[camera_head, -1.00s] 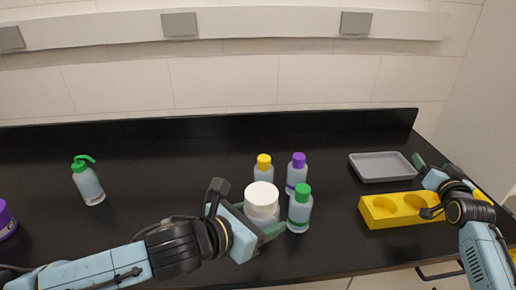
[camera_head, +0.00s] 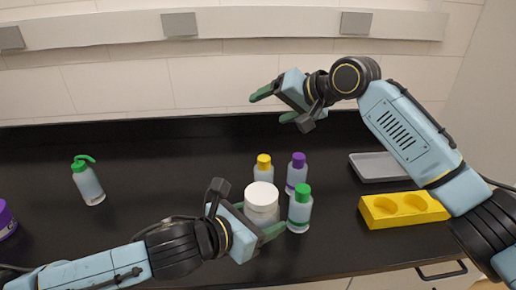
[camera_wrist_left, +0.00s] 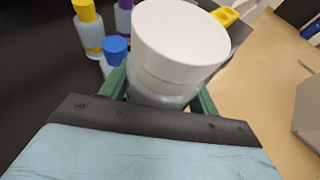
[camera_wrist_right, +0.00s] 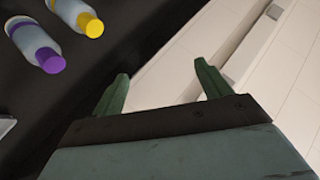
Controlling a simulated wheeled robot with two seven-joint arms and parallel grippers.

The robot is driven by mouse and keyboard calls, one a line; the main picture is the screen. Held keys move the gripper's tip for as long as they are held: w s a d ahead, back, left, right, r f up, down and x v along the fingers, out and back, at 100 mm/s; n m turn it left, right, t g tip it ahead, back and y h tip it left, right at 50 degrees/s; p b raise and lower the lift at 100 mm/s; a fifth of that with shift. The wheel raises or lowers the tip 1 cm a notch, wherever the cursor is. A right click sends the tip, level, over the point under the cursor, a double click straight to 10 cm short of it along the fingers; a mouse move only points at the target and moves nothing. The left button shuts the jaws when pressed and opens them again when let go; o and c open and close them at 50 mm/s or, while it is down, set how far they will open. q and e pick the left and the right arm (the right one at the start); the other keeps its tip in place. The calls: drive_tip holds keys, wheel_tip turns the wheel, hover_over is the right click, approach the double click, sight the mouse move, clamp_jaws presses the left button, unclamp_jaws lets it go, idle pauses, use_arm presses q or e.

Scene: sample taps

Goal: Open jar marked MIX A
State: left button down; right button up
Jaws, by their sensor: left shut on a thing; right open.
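A white-lidded jar (camera_head: 262,196) stands upright on the black bench, near its front edge. Its lid is on, and no marking is readable on it. My left gripper (camera_head: 258,222) is shut around the jar body below the lid. The left wrist view shows the wide white lid (camera_wrist_left: 182,40) above the green fingers. My right gripper (camera_head: 273,106) is open and empty, raised above the bench behind the bottles. In the right wrist view its fingers (camera_wrist_right: 161,72) are spread with nothing between them.
Yellow-capped (camera_head: 264,168), purple-capped (camera_head: 297,175) and green-capped (camera_head: 299,212) bottles crowd the jar. A blue-capped bottle (camera_wrist_left: 114,50) shows in the left wrist view. A yellow holed block (camera_head: 385,222) and grey tray (camera_head: 363,170) are right; a green-topped wash bottle (camera_head: 89,188) is left.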

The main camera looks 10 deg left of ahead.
drive_tip(key=s+a+n+g+h, duration=0.25)
drive_tip(key=s+a+g, duration=0.2)
drive_tip(key=s, duration=0.55)
drive_tip(key=m+g+h, duration=0.1)
drive_tip(key=h, duration=0.5)
hover_over(258, 192)
drive_tip(key=shift+w+a+r, duration=0.2)
drive_tip(key=shift+w+a, duration=0.15)
drive_tip(key=shift+a, duration=0.1)
drive_tip(key=shift+s+d+f+m+g+h, duration=0.15)
drive_tip(key=shift+s+d+m+g+h, duration=0.1)
drive_tip(key=shift+s+d+h, duration=0.25)
wheel_tip(258, 192, down, 8)
drive_tip(key=shift+w+r, duration=0.1)
drive_tip(key=shift+r, duration=0.05)
